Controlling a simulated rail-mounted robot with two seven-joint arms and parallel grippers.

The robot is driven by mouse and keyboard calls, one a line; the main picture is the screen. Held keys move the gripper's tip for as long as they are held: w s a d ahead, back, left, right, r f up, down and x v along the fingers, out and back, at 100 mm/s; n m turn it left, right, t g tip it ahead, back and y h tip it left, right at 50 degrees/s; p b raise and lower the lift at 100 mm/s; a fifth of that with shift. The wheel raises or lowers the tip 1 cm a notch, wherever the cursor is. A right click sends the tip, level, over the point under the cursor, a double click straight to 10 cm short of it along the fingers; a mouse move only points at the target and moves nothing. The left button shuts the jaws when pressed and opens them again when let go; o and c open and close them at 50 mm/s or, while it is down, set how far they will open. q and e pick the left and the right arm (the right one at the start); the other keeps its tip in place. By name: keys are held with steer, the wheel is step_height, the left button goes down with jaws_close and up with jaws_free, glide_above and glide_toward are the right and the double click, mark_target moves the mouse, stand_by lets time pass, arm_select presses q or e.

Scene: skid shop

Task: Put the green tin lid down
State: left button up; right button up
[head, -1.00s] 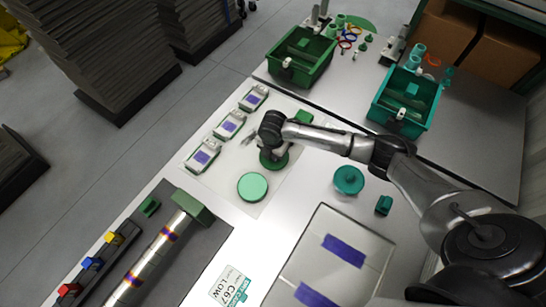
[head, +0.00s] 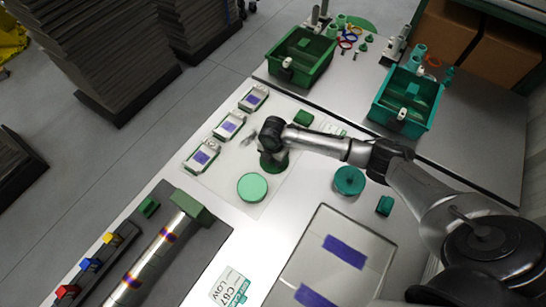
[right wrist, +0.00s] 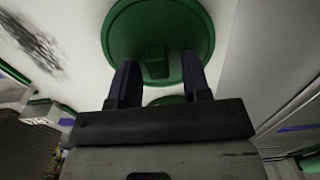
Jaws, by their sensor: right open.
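The dark green tin lid (head: 274,166) appears to lie flat on the white sheet, just beyond a round light green disc-shaped thing (head: 252,187). My right gripper (head: 272,150) is just above the lid and hides part of it in the head view. In the right wrist view the lid (right wrist: 190,30) has a raised knob. My right gripper (right wrist: 160,75) is open there, its two fingers apart, with the knob seen between and just beyond the tips. Part of another green surface shows between the fingers. My left gripper is not in view.
A teal round lid (head: 348,181) and a teal block (head: 384,206) are to the right. Green (head: 301,55) and teal (head: 405,102) bins stand at the back. A grey tray with a metal tube lies front left.

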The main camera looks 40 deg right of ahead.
step_height(320, 180, up, 12)
steer(key=p, duration=0.3)
steer(key=s+a+f+m+t+y, duration=0.1)
steer(key=s+a+f+m, duration=0.25)
steer(key=s+a, duration=0.35)
steer(key=s+a+f+m+t+y, duration=0.1)
steer(key=s+a+f+m, duration=0.1)
steer(key=s+a+m, duration=0.35)
steer(key=s+d+r+m+h, duration=0.1)
steer(key=s+d+m, duration=0.1)
steer(key=s+m, duration=0.3)
steer(key=s+d+r+m+t, duration=0.1)
steer(key=s+m, duration=0.4)
steer(key=s, duration=0.6)
steer(key=shift+d+r+t+h, duration=0.3)
steer(key=shift+d+r+h, duration=0.1)
steer(key=shift+r, duration=0.15)
